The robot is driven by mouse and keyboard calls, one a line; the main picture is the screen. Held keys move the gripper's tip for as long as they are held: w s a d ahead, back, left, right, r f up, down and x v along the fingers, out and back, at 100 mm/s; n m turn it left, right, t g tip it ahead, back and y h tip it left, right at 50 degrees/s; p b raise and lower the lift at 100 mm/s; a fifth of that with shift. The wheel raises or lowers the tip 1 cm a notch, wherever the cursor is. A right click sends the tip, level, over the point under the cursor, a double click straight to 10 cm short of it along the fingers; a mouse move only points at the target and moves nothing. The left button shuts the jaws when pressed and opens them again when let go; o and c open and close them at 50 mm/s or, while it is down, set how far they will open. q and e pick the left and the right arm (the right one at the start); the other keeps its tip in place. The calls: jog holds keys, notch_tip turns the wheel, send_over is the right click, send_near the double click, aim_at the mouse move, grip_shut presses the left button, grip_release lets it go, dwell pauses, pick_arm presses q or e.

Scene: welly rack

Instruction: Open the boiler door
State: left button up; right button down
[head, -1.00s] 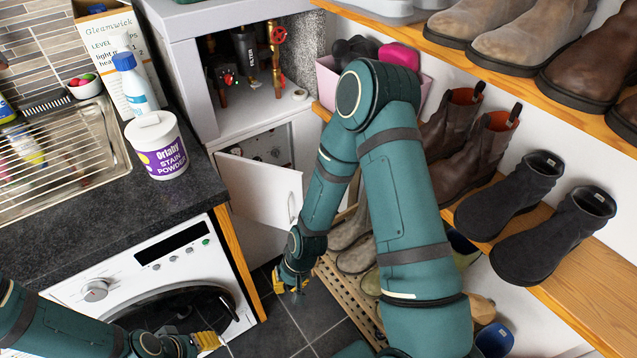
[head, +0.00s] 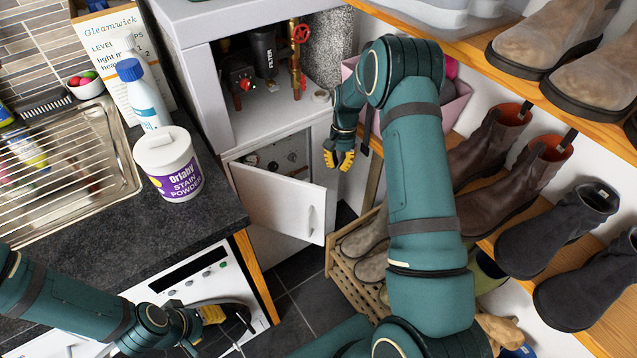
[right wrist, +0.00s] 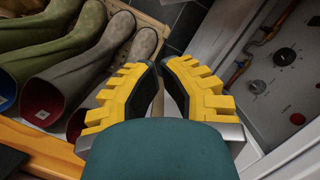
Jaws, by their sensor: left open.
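The boiler door (head: 272,204) is a white panel standing partly open at the lower front of the white boiler housing. Its hinge side is on the left and a small pale handle (head: 310,218) is near its free edge. Knobs on a grey panel (head: 287,156) show behind it and in the right wrist view (right wrist: 287,75). My right gripper (head: 339,160) is above and right of the door's free edge, apart from it, holding nothing. Its fingertips (right wrist: 160,66) are close together with a narrow gap. My left gripper (head: 215,316) is open in front of the washing machine, partly hidden.
The washing machine (head: 190,283) and dark worktop (head: 215,215) are at left. A wooden boot rack (head: 352,280) with boots stands right of the door; more boots (right wrist: 85,60) are close by in the right wrist view. Tiled floor (head: 303,300) is clear below the door.

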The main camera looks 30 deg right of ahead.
pick_arm(q)
jog(key=shift+w+f+b, duration=0.55)
jog(key=shift+f+b, duration=0.35)
pick_arm(e)
jog(key=s+a+f, duration=0.3)
jog(key=a+f, duration=0.1)
jog(key=f, duration=0.5)
jog(key=shift+s+a+f, duration=0.2)
jog(key=shift+a+f, duration=0.05)
jog(key=shift+a, duration=0.15)
pick_arm(q)
jog(key=shift+s+r+p, duration=0.25)
jog(key=shift+r+p, duration=0.8)
pick_arm(e)
jog(key=s+a+m, duration=0.3)
jog(key=s+a, duration=0.2)
jog(key=a, duration=0.2)
jog(key=shift+s+t, duration=0.4)
